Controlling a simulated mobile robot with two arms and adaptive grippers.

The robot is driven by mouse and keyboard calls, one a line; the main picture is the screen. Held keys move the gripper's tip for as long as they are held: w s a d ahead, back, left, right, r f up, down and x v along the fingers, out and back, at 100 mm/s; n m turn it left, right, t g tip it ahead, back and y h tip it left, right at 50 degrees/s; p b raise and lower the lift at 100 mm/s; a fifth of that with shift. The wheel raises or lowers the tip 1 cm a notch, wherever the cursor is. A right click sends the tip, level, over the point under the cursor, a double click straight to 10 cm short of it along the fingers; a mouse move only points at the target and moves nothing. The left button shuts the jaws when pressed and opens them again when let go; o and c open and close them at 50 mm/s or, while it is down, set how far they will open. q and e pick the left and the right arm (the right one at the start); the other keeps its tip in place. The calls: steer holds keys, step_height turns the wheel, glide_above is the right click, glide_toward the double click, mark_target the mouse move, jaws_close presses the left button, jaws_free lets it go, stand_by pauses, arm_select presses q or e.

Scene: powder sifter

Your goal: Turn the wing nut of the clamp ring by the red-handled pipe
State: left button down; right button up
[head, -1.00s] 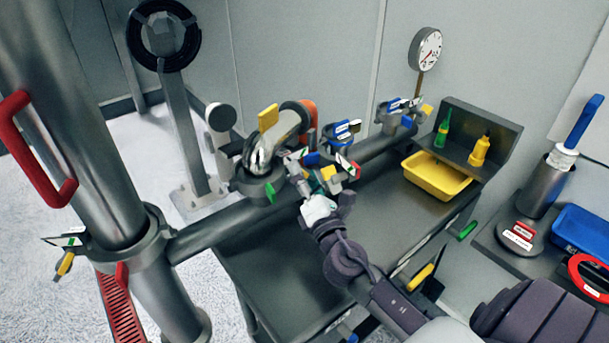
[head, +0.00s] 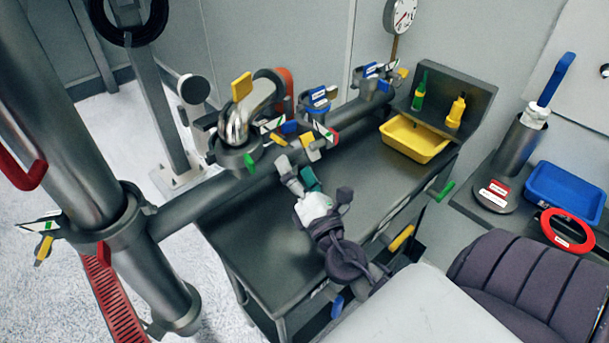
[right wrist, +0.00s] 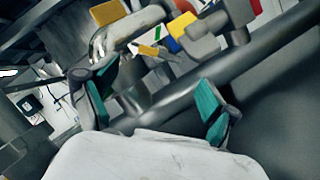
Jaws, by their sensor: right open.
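The large grey pipe with the red handle (head: 30,170) stands at the left of the head view. A grey clamp ring (head: 125,215) is around it. A small yellow piece (head: 43,250) and a white-and-green tag stick out at the ring's left; I cannot tell whether the yellow piece is the wing nut. A red part (head: 98,255) hangs at the ring's front. My right gripper (head: 296,172) is open and empty above the bench, well right of the clamp ring. In the right wrist view, its teal-padded fingers (right wrist: 155,105) are spread apart with nothing between them.
A horizontal pipe (head: 195,205) runs from the red-handled pipe along the bench (head: 260,245). A metal elbow (head: 232,128) with a yellow lever and several coloured clamps stand behind my right gripper. A yellow tray (head: 415,143) and blue tray (head: 567,195) are at right.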

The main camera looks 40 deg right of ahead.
steer(key=v, duration=0.5)
stand_by(0.5)
